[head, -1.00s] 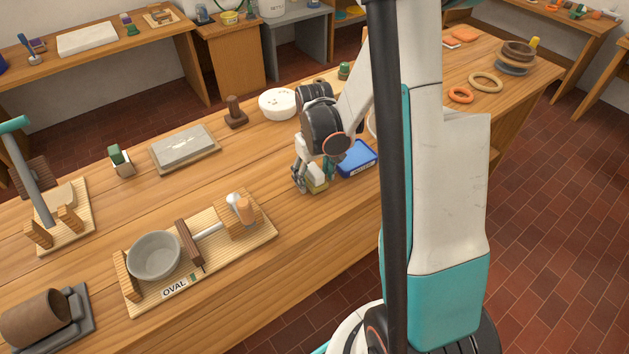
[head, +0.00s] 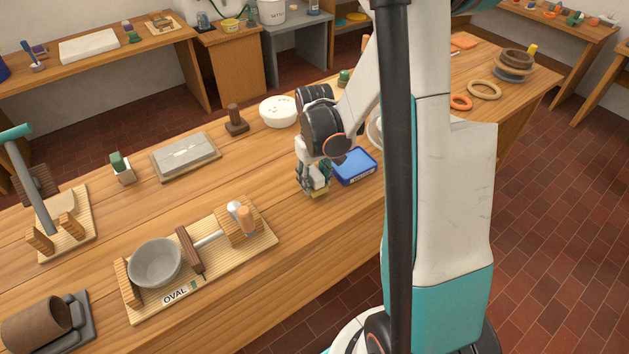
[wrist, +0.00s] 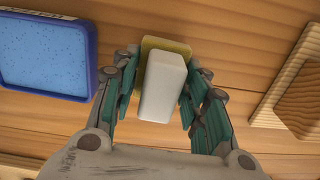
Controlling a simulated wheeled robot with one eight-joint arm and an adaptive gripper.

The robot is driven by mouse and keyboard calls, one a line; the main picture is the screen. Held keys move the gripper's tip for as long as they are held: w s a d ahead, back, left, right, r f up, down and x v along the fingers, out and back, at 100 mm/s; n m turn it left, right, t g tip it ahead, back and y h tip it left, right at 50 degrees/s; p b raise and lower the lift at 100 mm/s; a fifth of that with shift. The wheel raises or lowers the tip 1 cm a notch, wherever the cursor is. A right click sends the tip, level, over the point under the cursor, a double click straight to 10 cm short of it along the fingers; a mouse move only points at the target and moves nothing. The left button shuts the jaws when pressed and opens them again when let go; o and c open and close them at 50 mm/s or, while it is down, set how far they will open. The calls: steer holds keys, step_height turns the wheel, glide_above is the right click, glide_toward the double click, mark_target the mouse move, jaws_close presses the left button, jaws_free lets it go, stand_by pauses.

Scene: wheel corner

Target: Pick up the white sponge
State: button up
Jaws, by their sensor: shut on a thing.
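The white sponge (wrist: 164,84) is a pale block in the middle of the wrist view, between the two teal fingers of my gripper (wrist: 160,92). My gripper is shut on it from both sides. A flat yellowish piece (wrist: 152,43) shows beneath it, at its far end; I cannot tell whether they are joined. In the head view my gripper (head: 313,180) is low over the workbench, beside the blue tray, with the yellowish piece (head: 319,193) at its fingertips. The fingers hide most of the sponge there. I cannot tell whether it is clear of the bench.
The blue tray (head: 354,167) is close to the right of my gripper. The wooden OVAL board (head: 150,308), with a grey bowl (head: 155,262), lies to the left and nearer. A white round container (head: 278,111) stands behind. Bare bench (head: 260,176) lies left of the gripper.

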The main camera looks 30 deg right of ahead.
mark_target(314, 172)
step_height(314, 172, up, 18)
steer(key=p, duration=0.5)
steer(key=shift+p, duration=0.4)
steer(key=shift+r, duration=0.1)
